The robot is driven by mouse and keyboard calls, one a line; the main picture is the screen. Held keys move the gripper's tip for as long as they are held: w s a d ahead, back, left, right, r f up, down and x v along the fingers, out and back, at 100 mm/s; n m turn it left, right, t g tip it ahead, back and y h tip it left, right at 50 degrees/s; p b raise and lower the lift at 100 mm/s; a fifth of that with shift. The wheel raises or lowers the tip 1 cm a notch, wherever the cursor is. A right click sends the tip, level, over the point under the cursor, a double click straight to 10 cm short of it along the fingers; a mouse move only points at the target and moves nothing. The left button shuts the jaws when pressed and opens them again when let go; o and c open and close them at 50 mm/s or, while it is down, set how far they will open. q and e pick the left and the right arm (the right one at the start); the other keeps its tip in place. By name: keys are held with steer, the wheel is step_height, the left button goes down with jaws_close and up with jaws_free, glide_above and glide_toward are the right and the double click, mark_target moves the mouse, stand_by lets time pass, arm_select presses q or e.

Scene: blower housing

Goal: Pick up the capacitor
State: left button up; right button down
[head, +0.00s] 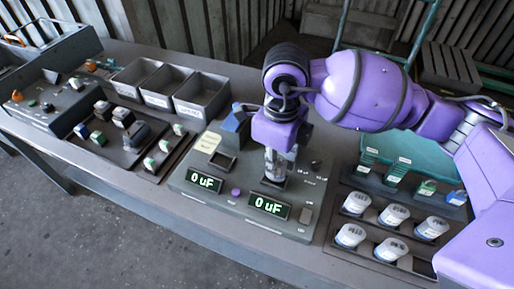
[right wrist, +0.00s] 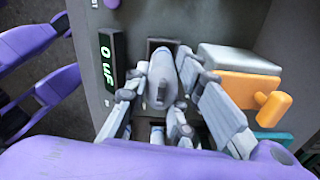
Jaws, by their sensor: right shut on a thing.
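My right gripper (head: 279,165) reaches down over the right-hand socket of the grey tester (head: 232,190). In the right wrist view its fingers (right wrist: 170,95) are closed around a pale grey, rounded capacitor (right wrist: 162,88). The fingers hide much of the capacitor in the head view. I cannot tell whether its lower end sits in the socket or just above it. Several white capacitors (head: 393,214) stand in a dark tray at the right. Both tester displays, left (head: 206,181) and right (head: 269,207), read 0 uF. My left gripper is not in view.
Three grey bins (head: 203,95) stand at the back left. A dark tray (head: 130,137) with small parts lies left of the tester. A control box (head: 52,104) is at the far left. An orange part (right wrist: 255,98) and a white block show beside the fingers in the wrist view.

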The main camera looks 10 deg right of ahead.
steer(key=s+a+r, duration=0.9)
steer(key=s+r, duration=0.2)
steer(key=n, duration=2.5)
glide_toward(282, 164)
steer(key=s+a+f, duration=0.2)
steer(key=a+f, duration=0.2)
steer(key=a, duration=0.1)
steer(key=d, duration=0.1)
steer(key=w+d+f+n, duration=0.1)
steer(key=d, duration=0.1)
steer(key=w+d+n+p, duration=0.1)
steer(key=shift+d+f, duration=0.2)
steer(key=shift+d, duration=0.2)
steer(key=shift+m, duration=0.4)
steer(key=d, duration=0.1)
steer(key=d+f, duration=0.1)
steer(key=d, duration=0.2)
steer(key=shift+f, duration=0.25)
